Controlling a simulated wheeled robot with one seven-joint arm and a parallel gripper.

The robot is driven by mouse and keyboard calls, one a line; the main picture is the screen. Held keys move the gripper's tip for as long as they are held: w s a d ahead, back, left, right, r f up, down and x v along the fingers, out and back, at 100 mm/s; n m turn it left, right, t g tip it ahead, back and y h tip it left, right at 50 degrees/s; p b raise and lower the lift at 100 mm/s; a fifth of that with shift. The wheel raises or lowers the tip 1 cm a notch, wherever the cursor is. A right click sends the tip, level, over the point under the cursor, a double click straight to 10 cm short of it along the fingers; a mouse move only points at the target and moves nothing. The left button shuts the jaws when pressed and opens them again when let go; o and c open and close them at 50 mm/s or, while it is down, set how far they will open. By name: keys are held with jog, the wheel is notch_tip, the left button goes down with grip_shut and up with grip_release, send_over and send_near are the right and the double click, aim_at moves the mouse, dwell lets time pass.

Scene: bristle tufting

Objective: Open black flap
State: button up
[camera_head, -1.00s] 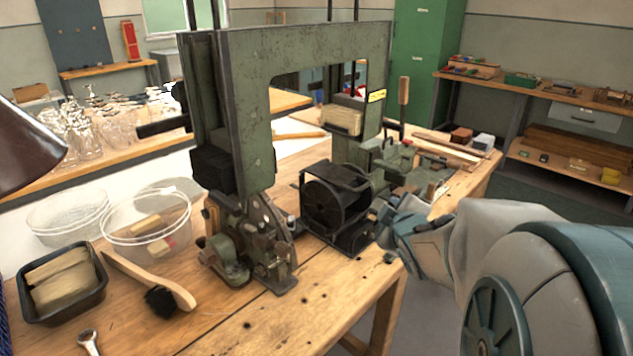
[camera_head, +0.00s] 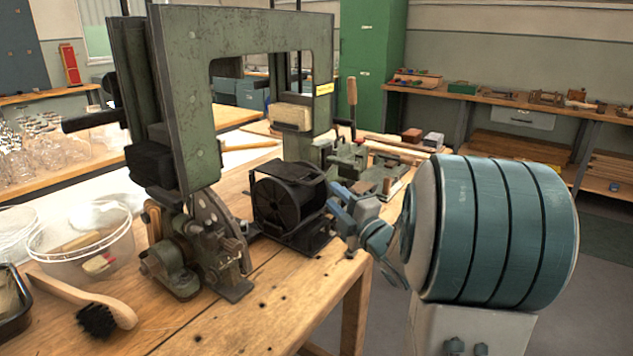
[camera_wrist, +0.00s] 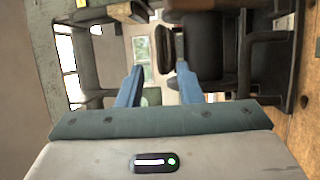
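A black spool (camera_head: 287,204) sits in a black metal frame at the table's right edge, in the head view. A thin black plate (camera_head: 291,171) lies across the top of that frame; I take it to be the flap, but cannot be sure. My gripper (camera_head: 343,194) is just right of the frame, with its blue fingers pointing towards it. In the wrist view, turned on its side, my gripper (camera_wrist: 160,67) is open and empty. A dark rounded plate (camera_wrist: 165,46) shows ahead between the fingertips, and the dark spool (camera_wrist: 205,45) is beside it. I see no contact.
A tall green machine frame (camera_head: 185,100) stands left of the spool. A brush (camera_head: 85,302) and a clear bucket (camera_head: 85,240) are at the table's left. A small vise-like fixture (camera_head: 365,165) and wooden pieces lie behind my gripper. The floor at right is clear.

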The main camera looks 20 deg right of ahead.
aim_at(319, 181)
jog(key=x, duration=0.8)
jog(key=shift+w, duration=0.25)
jog(key=shift+r, duration=0.1)
grip_shut()
